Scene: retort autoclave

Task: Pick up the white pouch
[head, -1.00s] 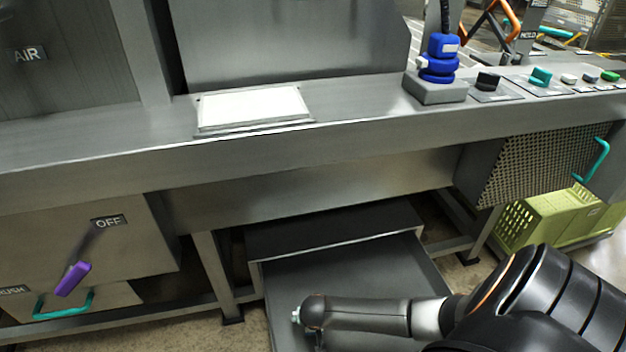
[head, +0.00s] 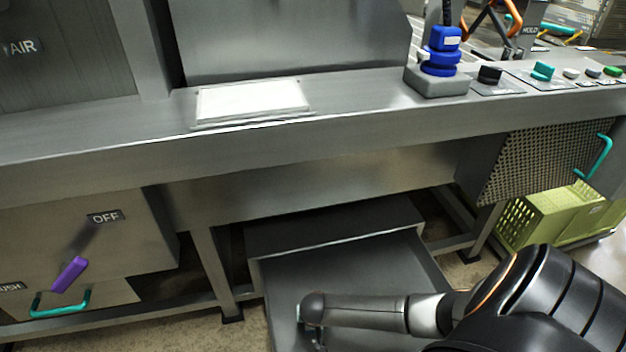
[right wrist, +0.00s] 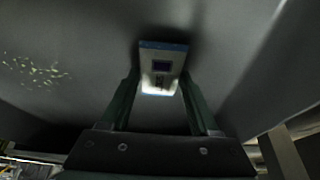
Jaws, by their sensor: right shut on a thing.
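The white pouch (right wrist: 158,82), with a blue top edge and a dark blue patch, shows in the right wrist view against a dark grey surface. My right gripper (right wrist: 161,76) is shut on it, one finger at each side. In the head view my right arm reaches down into the open grey drawer (head: 385,268); the gripper there is mostly hidden by the wrist and the bottom edge, and I cannot make out the pouch. My left gripper is not in view.
A green crate (head: 545,218) stands at right. A purple lever (head: 69,274) and teal handle (head: 60,306) are at lower left. Pale flecks (right wrist: 35,72) mark the grey surface.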

